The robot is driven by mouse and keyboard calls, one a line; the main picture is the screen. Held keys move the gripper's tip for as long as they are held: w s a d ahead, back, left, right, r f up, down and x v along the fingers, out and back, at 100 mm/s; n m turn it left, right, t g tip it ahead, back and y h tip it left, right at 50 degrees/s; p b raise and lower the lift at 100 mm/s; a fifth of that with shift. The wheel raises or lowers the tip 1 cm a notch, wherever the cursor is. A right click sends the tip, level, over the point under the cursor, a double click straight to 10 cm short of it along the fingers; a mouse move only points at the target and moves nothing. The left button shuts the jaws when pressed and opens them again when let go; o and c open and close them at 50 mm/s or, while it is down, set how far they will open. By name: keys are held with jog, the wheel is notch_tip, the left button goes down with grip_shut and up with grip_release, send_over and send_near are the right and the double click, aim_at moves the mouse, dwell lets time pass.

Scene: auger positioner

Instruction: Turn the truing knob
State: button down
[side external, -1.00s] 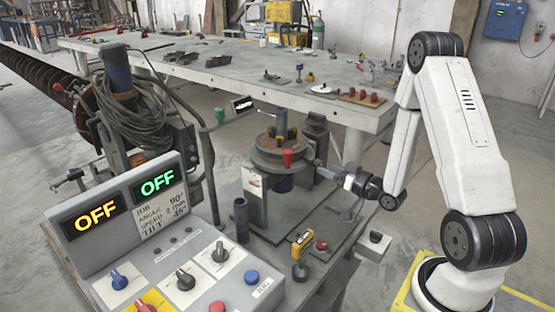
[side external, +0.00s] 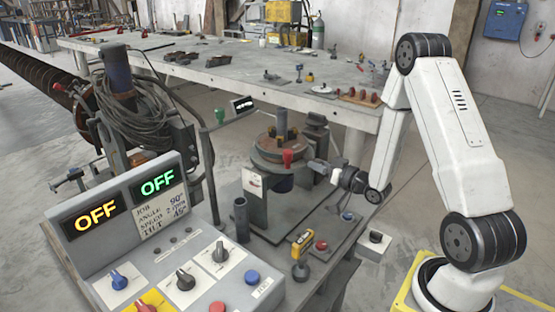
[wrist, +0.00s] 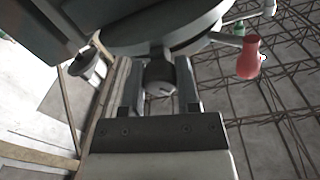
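A small dark round knob (wrist: 160,78) with a pale mark on its face sits below a round disc in the wrist view; I take it to be the truing knob. My gripper (wrist: 159,75) has its two fingers wide apart, one on each side of the knob. They look open; whether either one touches the knob is hard to tell. In the side external view my gripper (side external: 318,168) is beside the round turntable (side external: 268,158), pointing left at it. The knob itself is hidden there behind the gripper.
A metal cup-like part (wrist: 88,65) is at left. The control panel (side external: 180,240) stands in front, its displays reading OFF. A long workbench (side external: 230,65) is behind.

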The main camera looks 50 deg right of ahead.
jog(key=shift+n, duration=1.5)
jog(key=shift+c, duration=1.6)
grip_release()
jog(key=shift+s, duration=0.1)
jog(key=s, duration=0.7)
jog(key=shift+s+a, duration=0.15)
jog(key=shift+s, duration=0.2)
